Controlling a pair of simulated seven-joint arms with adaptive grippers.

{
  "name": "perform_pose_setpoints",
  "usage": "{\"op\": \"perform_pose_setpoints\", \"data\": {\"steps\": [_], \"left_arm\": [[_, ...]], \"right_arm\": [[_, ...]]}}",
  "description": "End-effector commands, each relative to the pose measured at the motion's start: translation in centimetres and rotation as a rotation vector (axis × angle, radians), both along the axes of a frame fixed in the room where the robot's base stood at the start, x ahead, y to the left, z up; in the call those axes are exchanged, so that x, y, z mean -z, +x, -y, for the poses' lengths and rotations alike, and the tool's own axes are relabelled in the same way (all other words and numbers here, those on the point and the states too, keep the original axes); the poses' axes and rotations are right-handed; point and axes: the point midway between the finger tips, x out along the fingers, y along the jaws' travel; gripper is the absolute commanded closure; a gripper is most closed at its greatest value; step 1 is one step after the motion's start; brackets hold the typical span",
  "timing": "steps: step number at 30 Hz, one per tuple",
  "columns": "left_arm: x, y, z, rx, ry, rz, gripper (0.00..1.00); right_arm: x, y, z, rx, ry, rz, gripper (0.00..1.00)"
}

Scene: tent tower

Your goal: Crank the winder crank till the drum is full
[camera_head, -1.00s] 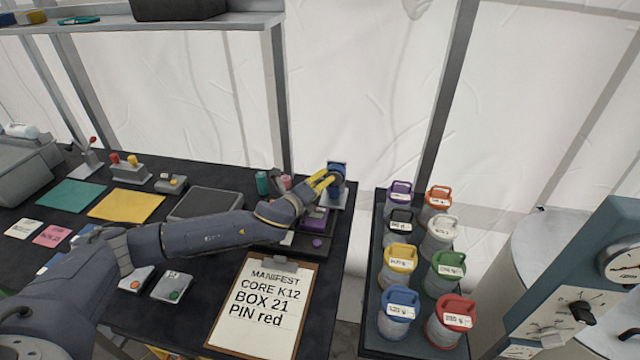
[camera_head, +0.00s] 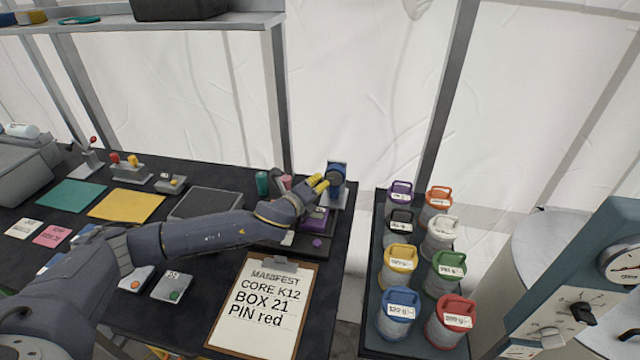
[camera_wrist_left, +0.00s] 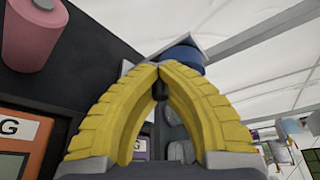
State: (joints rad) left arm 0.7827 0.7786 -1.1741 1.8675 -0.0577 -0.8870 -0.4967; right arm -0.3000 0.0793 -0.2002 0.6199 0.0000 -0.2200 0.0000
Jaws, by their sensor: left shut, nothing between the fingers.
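The winder (camera_head: 337,179) is a blue device on a light grey base near the right end of the dark table. In the left wrist view its blue part (camera_wrist_left: 188,60) shows behind my fingertips. My left gripper (camera_head: 319,183) has yellow fingers and reaches to the winder's left side. In the left wrist view the fingertips (camera_wrist_left: 160,72) meet with nothing between them. A small dark knob (camera_wrist_left: 160,88) shows just behind the fingers, possibly the crank's handle. How full the drum is cannot be made out. My right gripper is in no view.
A purple-and-grey device (camera_head: 316,218) sits just below my gripper. A clipboard (camera_head: 262,306) lies at the table's front. Several lidded jars (camera_head: 398,262) stand on a separate stand to the right. A pink spool (camera_wrist_left: 33,35) is close on the left in the wrist view.

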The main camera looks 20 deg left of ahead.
Motion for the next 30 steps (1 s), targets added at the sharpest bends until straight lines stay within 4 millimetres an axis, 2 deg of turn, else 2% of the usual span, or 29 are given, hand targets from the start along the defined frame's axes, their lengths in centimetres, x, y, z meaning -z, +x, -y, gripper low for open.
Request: {"op": "perform_pose_setpoints", "data": {"steps": [14,20,30], "left_arm": [[-0.3,-0.1,0.2,0.005,0.066,-0.005,1.0],[-0.9,-0.1,0.2,0.006,0.199,-0.015,1.0],[-2.1,-0.1,0.5,0.007,0.52,-0.04,1.0]], "right_arm": [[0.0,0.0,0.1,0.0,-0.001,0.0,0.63],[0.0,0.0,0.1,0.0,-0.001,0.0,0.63],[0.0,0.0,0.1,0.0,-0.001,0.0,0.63]]}}
